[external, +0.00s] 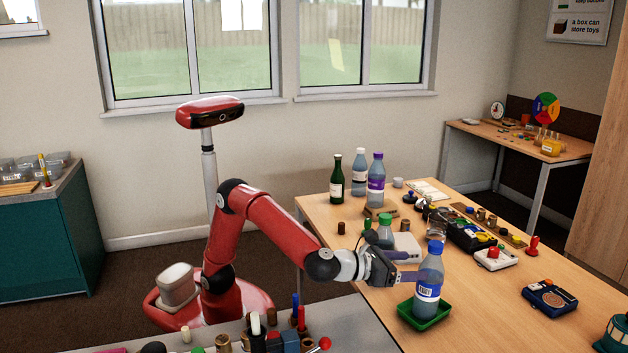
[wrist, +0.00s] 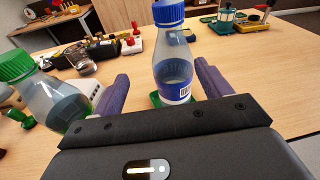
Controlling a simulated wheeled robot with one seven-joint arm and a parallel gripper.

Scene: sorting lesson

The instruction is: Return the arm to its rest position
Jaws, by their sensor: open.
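My gripper (external: 399,266) is at the end of my red arm, low over the wooden table (external: 470,328). In the wrist view its two purple fingers (wrist: 160,92) are apart, with a blue-capped bottle (wrist: 172,55) upright ahead and between them. That bottle (external: 429,275) stands in a green tray (external: 425,314) in the external view. I cannot tell whether the fingers touch it. A green-capped bottle (wrist: 45,98) is close to the left finger in the wrist view; in the external view it is partly hidden behind my arm.
A dark green bottle (external: 337,178) and a purple-capped bottle (external: 376,180) stand at the table's back left. A black organizer (external: 468,234) and a red-and-white device (external: 492,258) lie right of my gripper. A grey counter (external: 360,335) with small items is in front. The table's right front is fairly clear.

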